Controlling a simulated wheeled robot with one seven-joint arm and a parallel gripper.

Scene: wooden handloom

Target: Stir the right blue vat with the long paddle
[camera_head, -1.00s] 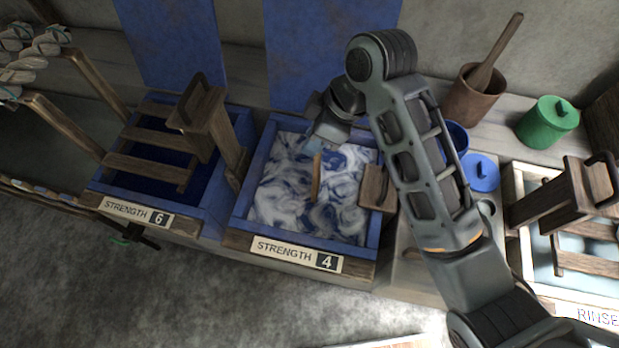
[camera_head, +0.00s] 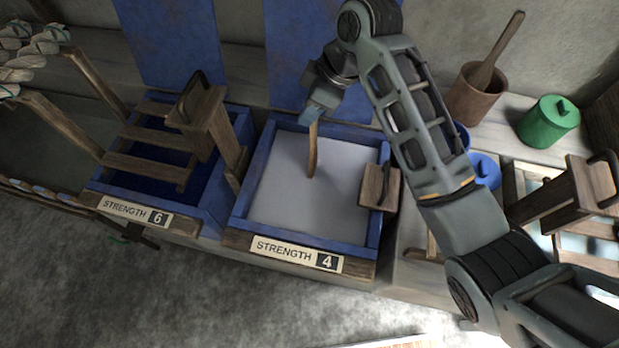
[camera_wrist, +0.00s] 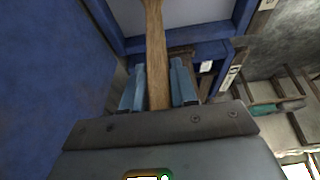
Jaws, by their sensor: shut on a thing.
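The right blue vat (camera_head: 240,208), labelled STRENGTH 4, stands in the middle of the head view. Its liquid (camera_head: 290,200) is an even pale grey. My gripper (camera_head: 316,108) is above the far part of this vat, shut on the wooden paddle (camera_head: 312,150). The paddle is nearly upright and its lower end is hidden in the liquid. In the wrist view the paddle shaft (camera_wrist: 156,60) runs between the two blue-grey fingers. The left blue vat (camera_head: 215,215), labelled STRENGTH 6, holds dark blue liquid.
A wooden rack (camera_head: 150,165) stands in the left vat.

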